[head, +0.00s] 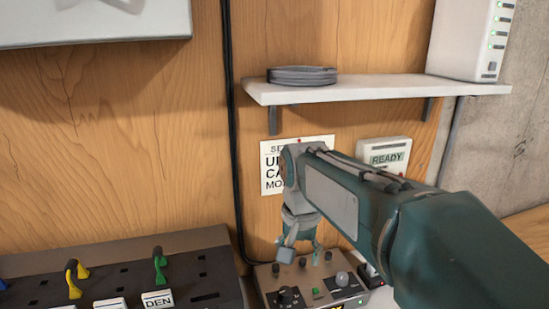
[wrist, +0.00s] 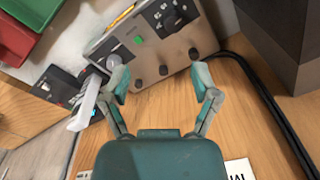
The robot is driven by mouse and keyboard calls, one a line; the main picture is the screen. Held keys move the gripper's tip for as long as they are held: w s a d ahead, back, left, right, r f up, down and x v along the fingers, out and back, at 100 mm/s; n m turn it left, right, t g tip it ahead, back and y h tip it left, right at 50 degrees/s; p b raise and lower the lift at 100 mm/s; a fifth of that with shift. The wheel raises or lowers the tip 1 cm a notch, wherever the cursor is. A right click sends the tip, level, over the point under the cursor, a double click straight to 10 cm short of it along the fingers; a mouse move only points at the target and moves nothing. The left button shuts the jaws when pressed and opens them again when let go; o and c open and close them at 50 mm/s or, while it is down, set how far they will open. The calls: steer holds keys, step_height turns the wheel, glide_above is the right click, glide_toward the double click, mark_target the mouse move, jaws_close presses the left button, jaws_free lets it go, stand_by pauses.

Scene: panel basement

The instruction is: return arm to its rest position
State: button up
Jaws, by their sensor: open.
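My arm reaches in from the lower right in the head view. My gripper (head: 301,254) points down at its end, over the back of a small grey control box (head: 310,289) with knobs and a green button. In the wrist view my gripper (wrist: 166,90) is open, its two teal fingers spread with nothing between them. The control box (wrist: 150,50) lies just beyond the fingertips there; I cannot tell whether a finger touches it.
A dark patch panel (head: 200,268) with yellow and green plugs stands at lower left. A white shelf (head: 390,90) holding a coiled cable (head: 302,75) and a white device (head: 474,40) is above. A READY unit (head: 385,152), a paper sign (head: 271,170) and a black cable (head: 231,130) are on the wooden wall.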

steer(key=s+d+f+n+t, duration=0.1)
steer(key=s+d+f+t, duration=0.1)
steer(key=s+d, duration=0.3)
steer(key=s+d+f+n+t, duration=0.2)
steer(key=s+d, duration=0.3)
steer(key=s, duration=0.7)
steer(key=shift+d+t, duration=0.35)
steer(key=shift+t, duration=0.15)
jaws_close()
